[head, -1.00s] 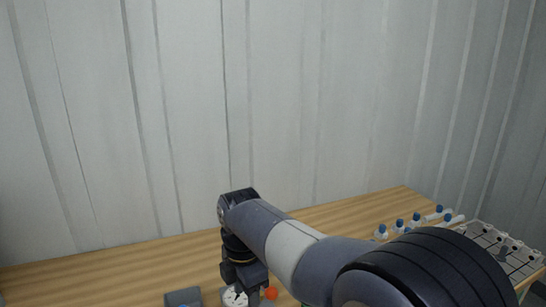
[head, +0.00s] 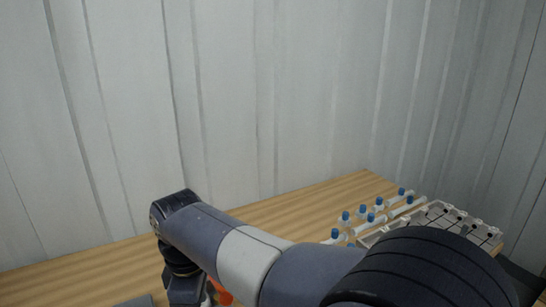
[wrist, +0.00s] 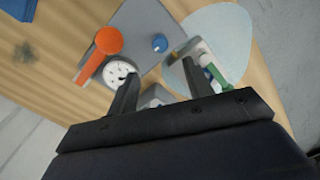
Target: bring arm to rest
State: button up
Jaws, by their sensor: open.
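My gripper (wrist: 160,88) is open in the wrist view, its two dark fingers spread apart. No object is clearly held between them. A round white dial (wrist: 119,73) lies just beyond the left fingertip, close to an orange-headed part (wrist: 109,41). In the head view my arm reaches left over the wooden table (head: 300,200). The wrist hangs down at the bottom edge, and the fingertips are out of sight there. An orange part (head: 224,297) shows beside the wrist.
A grey plate (wrist: 150,25) with a blue knob (wrist: 160,43) and a pale rounded mat (wrist: 225,30) lie below my gripper. A green-and-white piece (wrist: 213,77) is by the right finger. Several blue-capped bottles (head: 362,213) and a white rack (head: 440,212) stand at the right.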

notch_tip(320, 180, down, 10)
jog(key=shift+f, duration=0.1)
dwell(0.5)
